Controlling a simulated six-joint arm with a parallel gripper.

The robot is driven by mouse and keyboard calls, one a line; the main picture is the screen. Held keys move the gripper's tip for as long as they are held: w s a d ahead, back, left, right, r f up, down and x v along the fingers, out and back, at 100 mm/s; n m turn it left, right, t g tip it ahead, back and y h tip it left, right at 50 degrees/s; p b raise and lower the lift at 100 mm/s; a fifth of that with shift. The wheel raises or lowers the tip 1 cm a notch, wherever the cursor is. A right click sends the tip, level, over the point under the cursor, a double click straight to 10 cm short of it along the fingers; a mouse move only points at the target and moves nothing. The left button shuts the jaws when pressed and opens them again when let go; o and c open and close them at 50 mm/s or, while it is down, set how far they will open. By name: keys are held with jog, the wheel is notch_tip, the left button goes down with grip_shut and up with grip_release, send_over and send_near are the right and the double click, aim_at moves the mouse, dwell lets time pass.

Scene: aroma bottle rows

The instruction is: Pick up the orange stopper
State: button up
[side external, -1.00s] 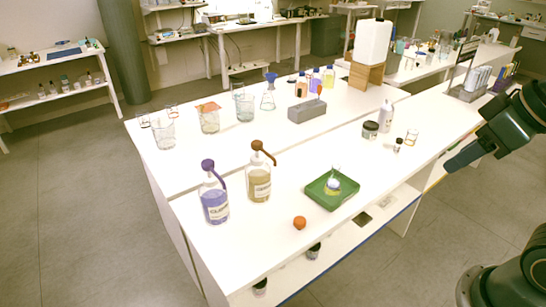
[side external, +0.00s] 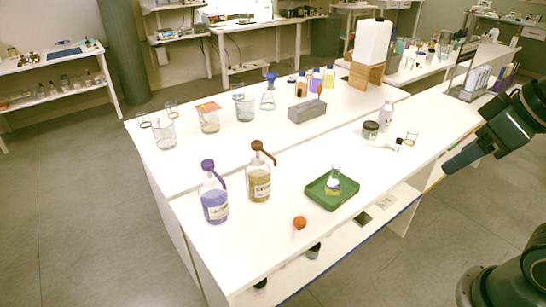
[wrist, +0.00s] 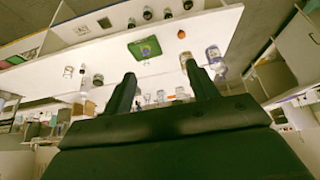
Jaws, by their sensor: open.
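The orange stopper (side external: 299,222) lies on the white bench top near its front edge, in front of the brown-capped bottle and left of the green tray. It also shows as a small orange spot in the wrist view (wrist: 181,34). My gripper (side external: 447,169) is at the right of the side view, beyond the bench's front edge and well apart from the stopper. In the wrist view its two dark fingers (wrist: 160,71) are spread with nothing between them.
A green tray (side external: 317,194) holds a small flask (side external: 333,183). A purple-capped bottle (side external: 214,202) and a brown-capped bottle (side external: 259,182) stand left of the stopper. A dark-lidded jar (side external: 370,130) and a white bottle (side external: 386,117) stand farther right. The bench around the stopper is clear.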

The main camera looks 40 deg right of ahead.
jog(key=m+g+y, duration=0.5)
jog(key=m+g, duration=0.1)
jog(key=m, duration=1.2)
send_over(301, 219)
jog(key=d, duration=0.5)
notch_tip(301, 219, down, 23)
jog(key=shift+h, duration=0.3)
jog(key=shift+x, duration=4.4)
jog(key=shift+w+f, duration=0.1)
